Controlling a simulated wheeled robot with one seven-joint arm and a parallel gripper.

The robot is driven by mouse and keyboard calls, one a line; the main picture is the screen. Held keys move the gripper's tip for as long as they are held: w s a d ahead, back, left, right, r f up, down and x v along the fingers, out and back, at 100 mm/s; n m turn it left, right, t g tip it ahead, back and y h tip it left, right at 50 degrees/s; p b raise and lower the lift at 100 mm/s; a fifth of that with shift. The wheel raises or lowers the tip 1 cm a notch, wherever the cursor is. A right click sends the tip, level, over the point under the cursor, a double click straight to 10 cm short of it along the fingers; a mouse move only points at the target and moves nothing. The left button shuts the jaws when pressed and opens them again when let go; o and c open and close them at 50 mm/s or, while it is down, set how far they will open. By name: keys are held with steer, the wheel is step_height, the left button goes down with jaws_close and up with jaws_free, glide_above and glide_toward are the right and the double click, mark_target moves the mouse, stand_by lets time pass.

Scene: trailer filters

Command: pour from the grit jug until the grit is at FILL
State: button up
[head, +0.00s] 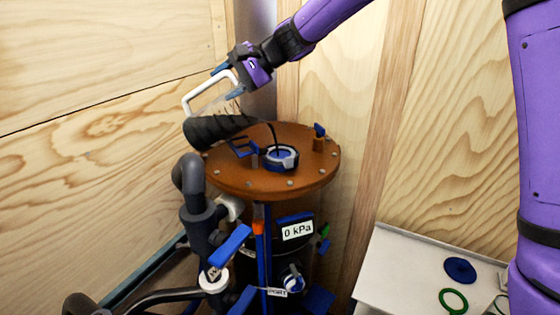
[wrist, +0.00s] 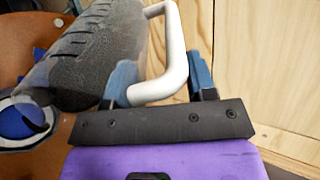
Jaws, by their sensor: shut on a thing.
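The grit jug (head: 212,131) is a dark, ribbed vessel with a white handle (head: 190,100), tipped nearly on its side above the brown tank lid (head: 232,182). My gripper (head: 228,76) is shut on the handle. In the wrist view, my gripper's blue fingers (wrist: 163,82) sit on either side of the white handle (wrist: 174,55), and the jug (wrist: 95,55) lies tilted to the left. A thin dark stream curves from the jug's right end down into the round blue-and-white port (head: 281,158). The port also shows in the wrist view (wrist: 28,122). I cannot make out a FILL mark or the grit level.
A blue-and-orange clamp (head: 319,139) stands on the lid's right. Grey pipework (head: 195,190) with blue valve handles is at the lid's left. A "0 kPa" label (head: 297,231) is below. Wooden walls stand close behind.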

steer(key=shift+d+y, duration=0.5)
steer(key=shift+y, duration=0.1)
stand_by(2.9)
